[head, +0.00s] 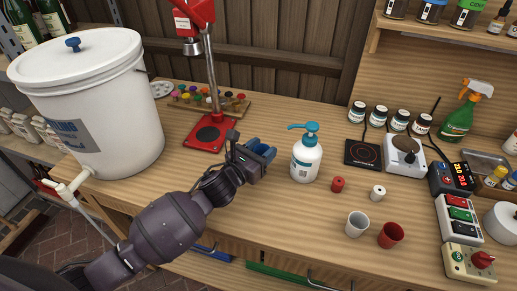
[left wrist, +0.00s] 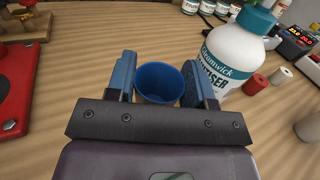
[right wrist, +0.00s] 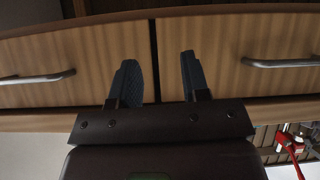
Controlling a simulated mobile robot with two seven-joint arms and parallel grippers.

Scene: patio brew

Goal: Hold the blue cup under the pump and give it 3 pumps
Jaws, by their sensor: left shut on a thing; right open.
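The blue cup (left wrist: 160,80) shows in the left wrist view, mouth up, between the two fingers of my left gripper (head: 262,150). The gripper is shut on it. In the head view the cup is hard to tell from the blue fingers. The white pump bottle (head: 305,163), with a blue pump head (head: 304,131) whose spout points left, stands upright just right of my left gripper. Its white body (left wrist: 232,55) also shows in the left wrist view, apart from the cup. My right gripper (right wrist: 158,78) is open and empty in front of drawer fronts, out of the head view.
A red cup (head: 391,235), a white cup (head: 356,224) and small red and white pieces stand right of the bottle. A red press stand (head: 207,134) is behind my left gripper. A hot plate (head: 362,153) and scale (head: 404,156) lie further right. The bench front is clear.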

